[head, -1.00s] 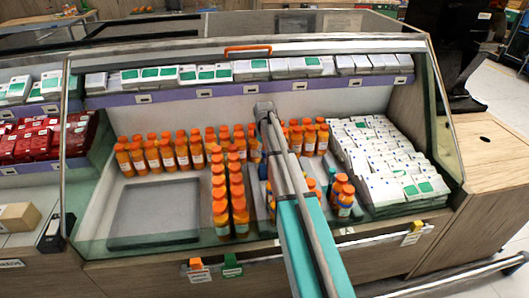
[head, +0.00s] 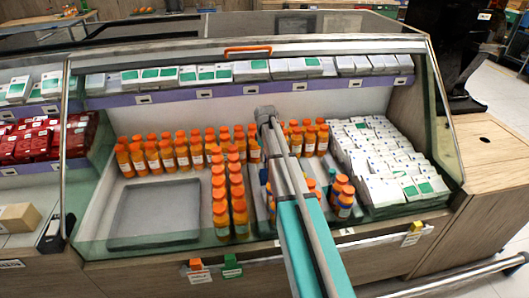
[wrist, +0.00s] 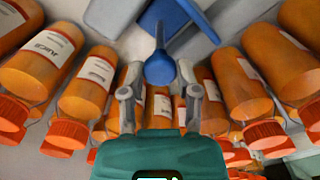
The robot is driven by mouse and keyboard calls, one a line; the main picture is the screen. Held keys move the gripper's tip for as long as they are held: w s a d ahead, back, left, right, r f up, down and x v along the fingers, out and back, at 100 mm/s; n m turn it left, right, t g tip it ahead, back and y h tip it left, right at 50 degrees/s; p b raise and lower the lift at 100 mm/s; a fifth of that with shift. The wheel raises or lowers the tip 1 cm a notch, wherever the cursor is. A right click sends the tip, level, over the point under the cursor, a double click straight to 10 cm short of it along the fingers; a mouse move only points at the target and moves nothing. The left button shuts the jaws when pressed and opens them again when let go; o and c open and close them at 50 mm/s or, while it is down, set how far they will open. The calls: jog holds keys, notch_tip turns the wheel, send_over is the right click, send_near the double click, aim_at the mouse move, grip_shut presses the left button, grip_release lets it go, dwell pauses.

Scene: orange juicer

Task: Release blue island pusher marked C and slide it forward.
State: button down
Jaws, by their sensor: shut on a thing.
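The blue pusher (wrist: 161,69) shows in the wrist view as a rounded blue knob on a narrow stem that runs up to a wider blue part. No letter C can be read on it. My gripper (wrist: 160,76) has one finger on each side of the knob and is shut on it. Orange juice bottles crowd both sides of the gripper, and some show below the knob between the fingers. In the head view my arm covers the gripper and most of the pusher's surroundings.
Rows of orange bottles (head: 239,195) stand left of my arm, and a few more bottles (head: 343,196) stand to its right. An empty grey tray (head: 155,209) lies at left. White boxes (head: 383,163) are stacked at right. The case's front edge lies below.

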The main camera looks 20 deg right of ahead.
jog(key=s+a, duration=0.1)
jog(key=s, duration=0.8)
jog(key=shift+a, duration=0.4)
jog(key=shift+c, duration=1.7)
grip_release()
jog(key=shift+w, duration=0.25)
